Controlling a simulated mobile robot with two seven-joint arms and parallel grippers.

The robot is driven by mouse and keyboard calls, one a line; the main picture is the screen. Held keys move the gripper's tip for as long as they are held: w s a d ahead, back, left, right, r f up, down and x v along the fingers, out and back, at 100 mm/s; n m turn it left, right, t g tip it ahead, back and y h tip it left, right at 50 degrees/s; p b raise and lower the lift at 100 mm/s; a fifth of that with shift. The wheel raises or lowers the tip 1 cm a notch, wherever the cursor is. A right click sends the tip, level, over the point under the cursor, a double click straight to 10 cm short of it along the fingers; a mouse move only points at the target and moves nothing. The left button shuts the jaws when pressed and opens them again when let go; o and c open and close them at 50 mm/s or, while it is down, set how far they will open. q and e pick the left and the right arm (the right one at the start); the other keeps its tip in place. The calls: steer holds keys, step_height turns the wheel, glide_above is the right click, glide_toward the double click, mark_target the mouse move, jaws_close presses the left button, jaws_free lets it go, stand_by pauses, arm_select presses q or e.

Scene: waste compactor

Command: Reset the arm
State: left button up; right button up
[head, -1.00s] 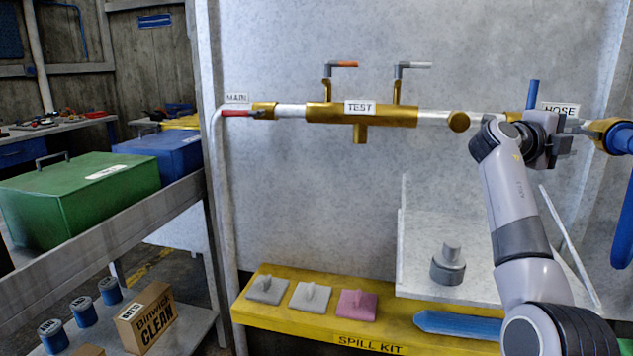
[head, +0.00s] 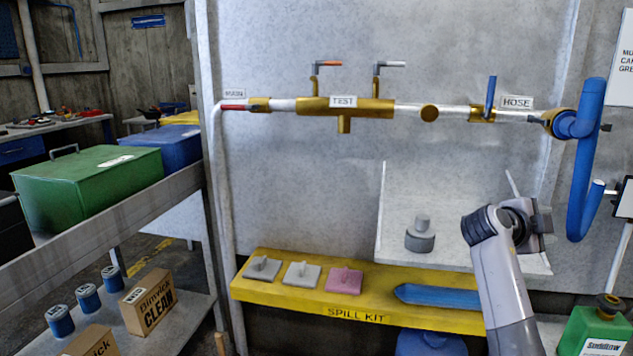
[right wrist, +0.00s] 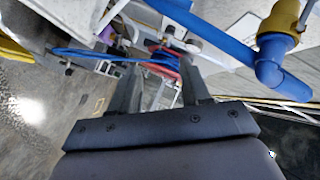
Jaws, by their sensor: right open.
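My right arm rises from the bottom right in the head view. Its gripper (head: 541,222) is low, below the pipe and in front of the right end of the white tray (head: 455,255). In the right wrist view the two fingers of my right gripper (right wrist: 160,85) stand apart, with nothing held between them. The brass and white pipe (head: 345,107) runs along the wall with labels MAIN, TEST and HOSE. The blue HOSE handle (head: 491,97) stands upright. My left gripper is not in view.
A blue hose (head: 585,170) hangs right of my arm and also shows in the right wrist view (right wrist: 268,70). The yellow spill kit shelf (head: 270,292) runs below. A green jug (head: 590,335) stands bottom right.

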steer(key=s+a+f+n+y, duration=0.35)
steer(key=s+f+n, duration=0.2)
steer(key=f, duration=0.25)
steer(key=s+a+f+n+y, duration=0.2)
steer(key=s+a+f+n, duration=0.3)
steer(key=f, duration=0.3)
steer(key=s+a+f+n+y, duration=0.2)
steer(key=s+a+f+n, duration=0.1)
steer(key=s+f+n, duration=0.5)
steer(key=s+a+f+n+g+y, duration=0.1)
steer(key=s+a+f+n+y, duration=0.1)
steer(key=s+a+n+y, duration=0.45)
steer(key=s+a+f+n+g+y, duration=0.1)
steer(key=s+a+f+n, duration=0.15)
steer(key=s+a, duration=0.7)
steer(key=w+t+p, duration=0.1)
steer(key=t+p, duration=0.1)
steer(key=w+t+y+p, duration=0.1)
steer(key=t+p, duration=0.1)
steer(key=p, duration=0.1)
steer(key=w+t+p, duration=0.2)
steer(key=p, duration=0.1)
steer(key=shift+w+f+n+t+y, duration=0.1)
steer(key=shift+f+n+t+y, duration=0.1)
steer(key=shift+n+t+y, duration=0.15)
